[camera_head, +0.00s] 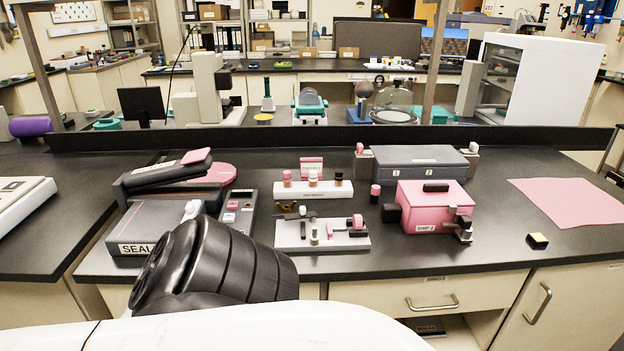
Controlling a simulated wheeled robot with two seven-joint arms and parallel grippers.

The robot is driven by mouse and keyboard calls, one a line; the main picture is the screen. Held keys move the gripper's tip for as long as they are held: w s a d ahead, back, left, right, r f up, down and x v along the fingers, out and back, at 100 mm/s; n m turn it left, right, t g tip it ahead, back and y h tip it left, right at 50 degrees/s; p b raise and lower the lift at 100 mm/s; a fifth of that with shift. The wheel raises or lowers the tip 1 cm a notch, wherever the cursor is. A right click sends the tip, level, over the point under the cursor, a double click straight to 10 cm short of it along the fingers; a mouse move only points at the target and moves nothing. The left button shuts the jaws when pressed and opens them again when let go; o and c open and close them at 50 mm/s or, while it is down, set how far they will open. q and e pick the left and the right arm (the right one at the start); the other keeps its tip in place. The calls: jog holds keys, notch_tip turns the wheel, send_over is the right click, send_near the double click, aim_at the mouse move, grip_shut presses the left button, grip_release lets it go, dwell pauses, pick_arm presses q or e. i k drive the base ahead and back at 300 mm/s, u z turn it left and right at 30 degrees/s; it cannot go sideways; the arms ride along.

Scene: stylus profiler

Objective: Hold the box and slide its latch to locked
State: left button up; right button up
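The box (418,216) is pink, with a white label on its front face. It stands upright on the dark bench, right of centre. A black handle (436,188) lies on its lid and a black block (391,213) juts from its left side. Small black and grey fittings with a pink piece (463,226) sit at its right front corner. They look like the latch, but I cannot tell its position. Neither of my grippers is in view. One of my arms crosses the lower left, and its black joint is well apart from the box.
A grey case (420,158) stands close behind the box. A light tray with small parts (322,244) lies to its left, and a sealing machine (160,226) is farther left. A small black and yellow block (537,241) and a pink mat (575,200) lie right. Bench between is clear.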

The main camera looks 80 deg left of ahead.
aim_at(463, 220)
jog(key=k, duration=0.1)
jog(key=u, duration=1.4)
